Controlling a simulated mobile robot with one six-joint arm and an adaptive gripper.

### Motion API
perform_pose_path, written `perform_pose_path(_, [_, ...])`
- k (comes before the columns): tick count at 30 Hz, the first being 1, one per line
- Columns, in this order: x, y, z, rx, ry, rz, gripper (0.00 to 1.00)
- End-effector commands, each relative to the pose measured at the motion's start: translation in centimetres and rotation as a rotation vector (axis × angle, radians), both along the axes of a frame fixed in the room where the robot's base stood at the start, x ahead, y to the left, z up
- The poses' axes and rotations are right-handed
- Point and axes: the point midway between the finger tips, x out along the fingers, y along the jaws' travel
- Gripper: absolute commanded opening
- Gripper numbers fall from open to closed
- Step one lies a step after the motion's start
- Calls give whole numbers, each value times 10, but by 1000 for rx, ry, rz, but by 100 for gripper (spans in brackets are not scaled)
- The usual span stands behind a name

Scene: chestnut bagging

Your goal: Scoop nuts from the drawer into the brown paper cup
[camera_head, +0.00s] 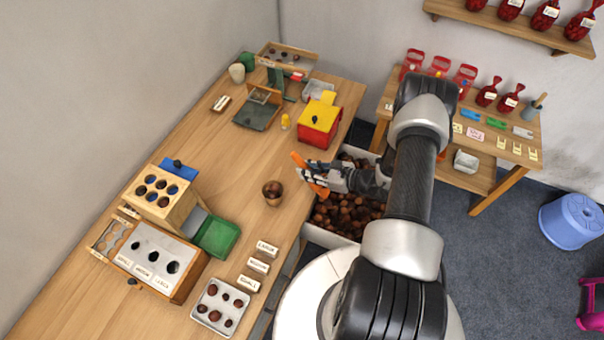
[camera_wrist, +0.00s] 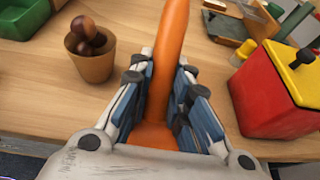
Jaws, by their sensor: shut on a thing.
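The brown paper cup (camera_head: 272,193) stands upright on the wooden table, left of my gripper, with a few brown nuts in it. It also shows in the wrist view (camera_wrist: 92,66), at the upper left, with nuts reaching above its rim. My gripper (camera_head: 308,176) is shut on an orange scoop (camera_head: 318,189), which rises between the fingers in the wrist view (camera_wrist: 170,60). The scoop's bowl is not clearly visible. The open drawer (camera_head: 327,238) is full of brown nuts (camera_head: 346,212) and lies below and right of my gripper, partly hidden by my arm.
A red and yellow box (camera_head: 318,125) stands behind my gripper. A green tray (camera_head: 216,237), a wooden sorting box (camera_head: 160,262) and a white tray with nuts (camera_head: 211,318) lie to the left. Small label blocks (camera_head: 258,266) sit near the table edge. Table around the cup is clear.

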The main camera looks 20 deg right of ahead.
Motion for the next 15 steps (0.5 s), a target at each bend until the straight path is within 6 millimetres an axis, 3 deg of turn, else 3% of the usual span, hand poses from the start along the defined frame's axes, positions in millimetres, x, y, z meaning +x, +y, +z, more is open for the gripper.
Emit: perform_pose_path(15, [-26, -20, 16, 192, -243, 0, 0])
